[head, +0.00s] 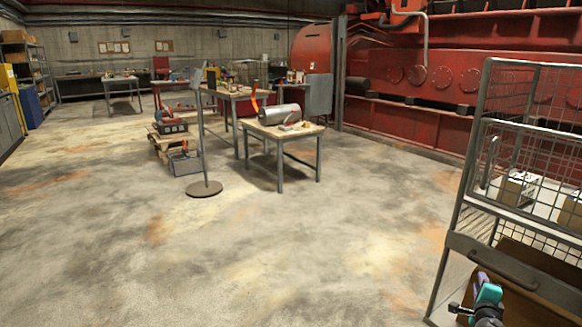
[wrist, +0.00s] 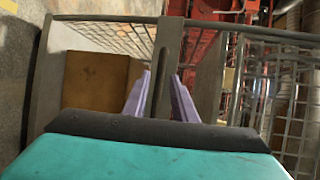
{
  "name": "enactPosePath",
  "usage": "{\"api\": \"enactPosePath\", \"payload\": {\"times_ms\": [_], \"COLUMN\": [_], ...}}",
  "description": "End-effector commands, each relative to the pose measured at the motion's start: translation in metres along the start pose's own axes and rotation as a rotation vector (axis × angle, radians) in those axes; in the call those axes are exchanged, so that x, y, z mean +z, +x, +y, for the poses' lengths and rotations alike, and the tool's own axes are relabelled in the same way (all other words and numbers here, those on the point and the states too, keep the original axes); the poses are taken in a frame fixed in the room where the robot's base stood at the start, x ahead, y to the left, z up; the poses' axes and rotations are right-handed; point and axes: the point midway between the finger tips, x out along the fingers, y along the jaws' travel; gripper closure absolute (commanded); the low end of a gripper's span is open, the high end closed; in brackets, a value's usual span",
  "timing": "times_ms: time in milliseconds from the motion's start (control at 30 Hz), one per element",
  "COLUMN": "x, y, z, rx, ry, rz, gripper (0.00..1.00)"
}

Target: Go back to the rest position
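My gripper (head: 484,277) is at the lower right of the head view, in front of the lower panel of a wire cage trolley (head: 462,205). It has a teal body and purple fingers. In the wrist view the two fingers of my gripper (wrist: 160,76) stand apart. A dark bar (wrist: 159,85) shows between them, with narrow gaps on either side. It looks like the handle (head: 508,271) on the trolley's panel. I cannot tell whether the fingers touch it. I see no object held.
The mesh trolley holds boxes (head: 516,190) and stands close to my gripper. A worktable (head: 284,133) with a metal cylinder (head: 279,115) stands in the middle distance. A post on a round base (head: 205,188) stands left of it. The concrete floor (head: 250,265) ahead is clear.

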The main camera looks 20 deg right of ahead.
Motion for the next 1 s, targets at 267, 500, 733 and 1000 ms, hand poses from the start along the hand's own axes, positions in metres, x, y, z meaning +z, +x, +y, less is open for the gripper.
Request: {"api": "enactPosePath", "payload": {"times_ms": [267,500,733,1000], "x": [0.112,0.203,0.289,0.385], "y": [0.004,-0.008,-0.035,-0.089], "z": [0.022,0.054,0.092,0.144], "rx": [0.066,0.135,0.205,0.289], "ry": [-0.020,-0.075,-0.171,-0.324], "rz": [-0.144,-0.266,-0.406,-0.606], "gripper": [0.75,0.75,0.75,0.75]}}
